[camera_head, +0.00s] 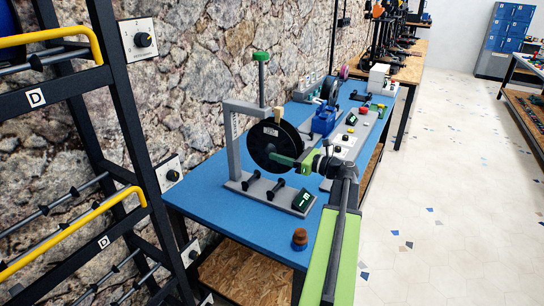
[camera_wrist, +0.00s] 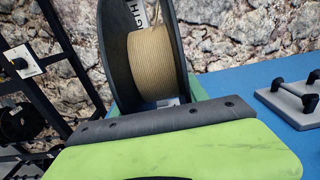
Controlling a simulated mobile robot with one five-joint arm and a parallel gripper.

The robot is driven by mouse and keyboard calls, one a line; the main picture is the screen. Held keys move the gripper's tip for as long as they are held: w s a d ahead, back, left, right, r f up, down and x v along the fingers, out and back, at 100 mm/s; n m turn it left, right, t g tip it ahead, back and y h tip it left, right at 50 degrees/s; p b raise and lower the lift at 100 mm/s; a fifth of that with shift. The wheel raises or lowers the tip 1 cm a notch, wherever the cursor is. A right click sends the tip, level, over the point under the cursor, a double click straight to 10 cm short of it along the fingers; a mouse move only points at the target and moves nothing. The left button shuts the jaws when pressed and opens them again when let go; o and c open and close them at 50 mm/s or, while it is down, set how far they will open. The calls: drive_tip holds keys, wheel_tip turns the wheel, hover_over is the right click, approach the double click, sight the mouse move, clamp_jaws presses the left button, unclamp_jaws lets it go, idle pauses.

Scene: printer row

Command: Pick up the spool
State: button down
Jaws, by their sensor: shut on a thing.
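The spool (camera_head: 268,150) has black flanges and stands upright in front of the grey stand (camera_head: 232,150) on the blue table. In the wrist view the spool (camera_wrist: 155,60) shows tan filament wound between dark flanges, with a white label on one flange. My gripper (camera_head: 284,160) reaches in from the right and is shut on the spool near its lower right side. In the wrist view a green finger of my gripper (camera_wrist: 165,125) with a dark edge covers the spool's lower part. I cannot tell whether the spool touches the stand.
The blue table (camera_head: 225,215) holds a small brown knob-like piece (camera_head: 299,239) at its front edge. A blue device (camera_head: 323,120) and a white box (camera_head: 378,77) stand farther back. A black rack with yellow bars (camera_head: 85,215) is at the left. The tiled floor at right is open.

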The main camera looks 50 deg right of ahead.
sight(300, 139)
drive_tip(key=s+d+r+p, duration=0.1)
drive_tip(key=d, duration=0.1)
drive_tip(key=s+d+r+p, duration=0.1)
drive_tip(key=d+r, duration=0.1)
drive_tip(key=s+d+r+p, duration=0.1)
drive_tip(key=d, duration=0.1)
drive_tip(key=shift+s+r, duration=0.1)
drive_tip(key=shift+r, duration=0.1)
drive_tip(key=shift+s+d+r+p, duration=0.1)
drive_tip(key=shift+s+d+p, duration=0.1)
drive_tip(key=shift+d+p, duration=0.15)
drive_tip(key=shift+s, duration=0.1)
